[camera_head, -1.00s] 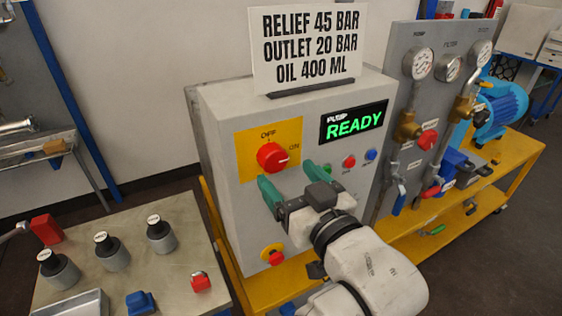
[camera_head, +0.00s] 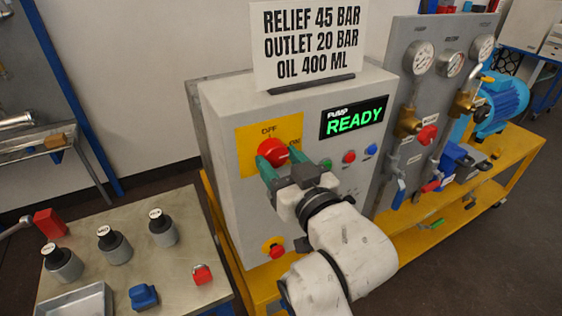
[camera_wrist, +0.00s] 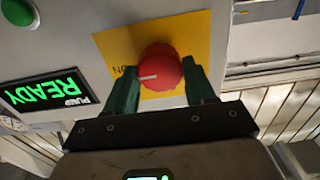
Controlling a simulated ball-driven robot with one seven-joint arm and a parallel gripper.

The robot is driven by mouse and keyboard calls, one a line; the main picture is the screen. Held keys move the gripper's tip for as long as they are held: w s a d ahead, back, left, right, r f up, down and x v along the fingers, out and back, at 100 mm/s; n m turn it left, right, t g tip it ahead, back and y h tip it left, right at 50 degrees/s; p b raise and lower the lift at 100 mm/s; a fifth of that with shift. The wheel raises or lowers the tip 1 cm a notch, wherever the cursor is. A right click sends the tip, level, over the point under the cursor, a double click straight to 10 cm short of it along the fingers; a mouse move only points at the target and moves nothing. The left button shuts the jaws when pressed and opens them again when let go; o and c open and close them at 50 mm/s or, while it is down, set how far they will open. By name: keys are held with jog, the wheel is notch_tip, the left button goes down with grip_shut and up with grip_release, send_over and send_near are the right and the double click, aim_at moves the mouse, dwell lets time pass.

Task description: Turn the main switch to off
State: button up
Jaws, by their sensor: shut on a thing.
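The main switch is a round red knob (camera_head: 271,152) on a yellow plate (camera_head: 247,165) marked OFF at the top and ON at the right, on the front of a grey cabinet. Its white pointer line faces the ON side. My gripper (camera_head: 278,166) is shut on the knob, with one green finger on each side of it. In the wrist view the knob (camera_wrist: 160,68) sits between both green fingers, which hide part of its sides. The lit display (camera_head: 355,119) reads PUMP READY.
Small green, red and blue buttons (camera_head: 349,157) sit right of the knob. A red emergency button on a yellow base (camera_head: 273,247) is below. A sign (camera_head: 305,42) stands on the cabinet. Gauges and valves (camera_head: 428,134) are to the right; a bench with black-capped vessels (camera_head: 112,246) is at lower left.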

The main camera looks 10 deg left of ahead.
jog(key=c, duration=0.4)
jog(key=shift+f+n, duration=0.1)
jog(key=shift+n, duration=0.2)
jog(key=n+b, duration=0.1)
jog(key=n, duration=0.1)
jog(key=shift+n+b, duration=0.35)
jog(key=shift+n, duration=0.05)
jog(key=n+b, duration=0.2)
jog(key=n, duration=0.2)
jog(key=shift+n, duration=0.3)
jog(key=n+b, duration=0.3)
jog(key=n, duration=0.2)
jog(key=shift+f, duration=0.1)
jog(key=n+b, duration=0.2)
jog(key=n, duration=0.2)
jog(key=shift+n, duration=0.6)
